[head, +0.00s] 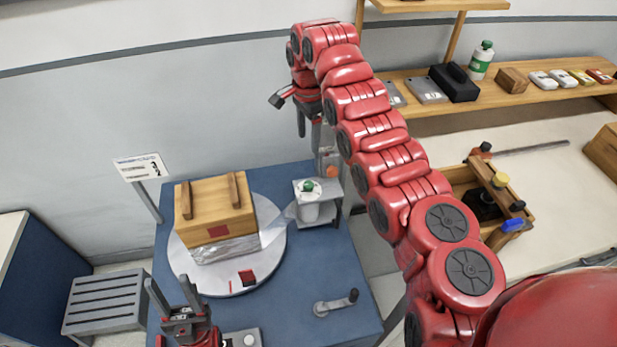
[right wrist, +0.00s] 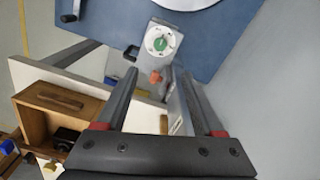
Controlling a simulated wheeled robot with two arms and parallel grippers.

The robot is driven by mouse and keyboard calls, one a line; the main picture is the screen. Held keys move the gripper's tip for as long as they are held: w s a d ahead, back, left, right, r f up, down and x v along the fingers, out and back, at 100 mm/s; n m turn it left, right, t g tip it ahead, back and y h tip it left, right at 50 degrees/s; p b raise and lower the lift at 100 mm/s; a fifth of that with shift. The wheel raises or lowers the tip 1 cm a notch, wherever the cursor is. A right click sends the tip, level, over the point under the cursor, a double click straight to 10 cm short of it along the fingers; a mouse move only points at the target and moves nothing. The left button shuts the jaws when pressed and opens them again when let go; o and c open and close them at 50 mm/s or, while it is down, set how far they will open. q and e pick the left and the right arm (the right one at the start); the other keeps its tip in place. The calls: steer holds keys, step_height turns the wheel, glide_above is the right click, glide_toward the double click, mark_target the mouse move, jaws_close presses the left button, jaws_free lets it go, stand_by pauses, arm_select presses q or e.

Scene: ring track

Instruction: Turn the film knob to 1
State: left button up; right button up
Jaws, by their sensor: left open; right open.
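The film knob (right wrist: 161,43) is a small green knob on a round white dial in the right wrist view. It also shows in the head view as a green spot (head: 307,186) on top of the film stand (head: 330,213). Its setting is too small to read. My right gripper (head: 288,117) is open and empty, above and behind the stand. In the right wrist view its open fingers (right wrist: 161,84) point toward the stand, apart from the knob. My left gripper (head: 168,284) is open and empty at the front left of the blue table.
A wooden crate (head: 236,216) stands on the white turntable (head: 182,262), with clear film around its lower part. A hand crank (head: 335,303) lies at the table's front right. An orange button (right wrist: 155,77) is near the stand. A sign (head: 141,167) stands at the left.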

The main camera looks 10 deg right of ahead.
mark_target(309, 184)
step_height(309, 184, down, 17)
steer(key=shift+f+p, duration=0.2)
steer(key=shift+p, duration=0.8)
jaws_close()
